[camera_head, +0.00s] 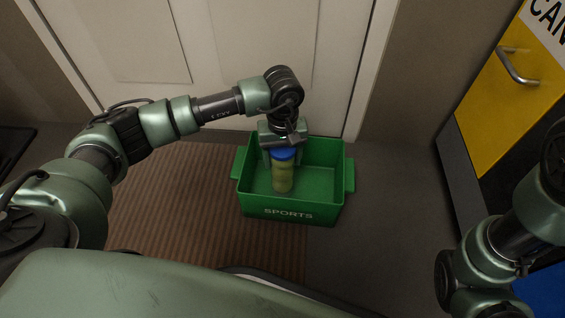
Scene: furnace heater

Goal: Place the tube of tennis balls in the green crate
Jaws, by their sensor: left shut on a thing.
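The green crate (291,212) marked SPORTS stands on the floor in front of a white door. The tube of tennis balls (283,178), clear with yellow-green balls and a blue lid, is upright within the crate's opening. I cannot tell whether its base touches the crate floor. My left gripper (281,150) reaches down over the crate's back part and is shut on the tube near its blue lid. The fingers are partly hidden by the wrist and the lid. My right arm shows at the lower right, but its gripper is out of view.
A brown ribbed mat (165,215) lies left of and under the crate's left side. A white door (225,50) stands close behind. A yellow cabinet (500,100) with a metal handle is at the right. Bare floor lies between crate and cabinet.

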